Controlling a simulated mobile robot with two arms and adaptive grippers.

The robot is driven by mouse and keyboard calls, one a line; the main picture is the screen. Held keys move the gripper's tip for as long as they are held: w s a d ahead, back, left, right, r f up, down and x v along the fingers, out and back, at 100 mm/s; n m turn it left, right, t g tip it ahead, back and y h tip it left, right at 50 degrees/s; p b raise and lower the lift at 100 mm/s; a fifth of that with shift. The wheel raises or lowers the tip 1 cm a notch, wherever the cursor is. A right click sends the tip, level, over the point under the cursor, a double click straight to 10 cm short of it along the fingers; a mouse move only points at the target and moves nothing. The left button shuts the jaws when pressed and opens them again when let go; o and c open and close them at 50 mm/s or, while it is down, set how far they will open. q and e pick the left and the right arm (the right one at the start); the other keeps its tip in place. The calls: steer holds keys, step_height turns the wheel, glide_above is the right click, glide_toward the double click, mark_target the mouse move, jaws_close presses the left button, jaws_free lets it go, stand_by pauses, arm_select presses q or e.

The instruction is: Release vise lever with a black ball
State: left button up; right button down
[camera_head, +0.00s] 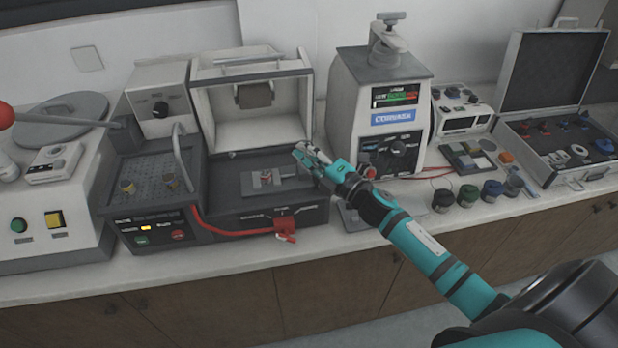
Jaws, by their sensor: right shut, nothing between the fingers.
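My right gripper (306,157) reaches in from the lower right to the right front of the open cutting machine. It is shut and empty, with its fingertips pointing left above the machine's dark bed (223,201). The vise (266,180) is a small grey fixture on this bed, with a small reddish piece at its middle. The vise lies to the left of and below my fingertips. I cannot make out a lever with a black ball; it may be hidden behind the gripper or too small to tell. My left gripper is not in view.
The machine's raised white hood (250,70) stands behind the bed. A red handle (285,229) sticks out at its front. A white press (345,95) stands close to the right of my gripper. Several coloured jars (468,195) and an open case (553,75) are further right.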

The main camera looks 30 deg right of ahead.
steer(key=shift+w+d+r+b, duration=0.15)
steer(key=shift+w+b, duration=0.05)
steer(key=shift+w, duration=0.45)
steer(key=shift+w+d+r+b, duration=0.1)
steer(key=shift+w+r+b, duration=0.05)
steer(key=shift+w, duration=0.45)
steer(key=shift+w+d+b, duration=0.2)
steer(key=shift+w+b, duration=0.05)
steer(key=shift+w, duration=0.3)
steer(key=shift+w+d+b, duration=0.15)
steer(key=shift+w+b, duration=0.1)
steer(key=shift+w, duration=0.3)
steer(key=shift+w+d, duration=0.1)
steer(key=shift+w, duration=0.35)
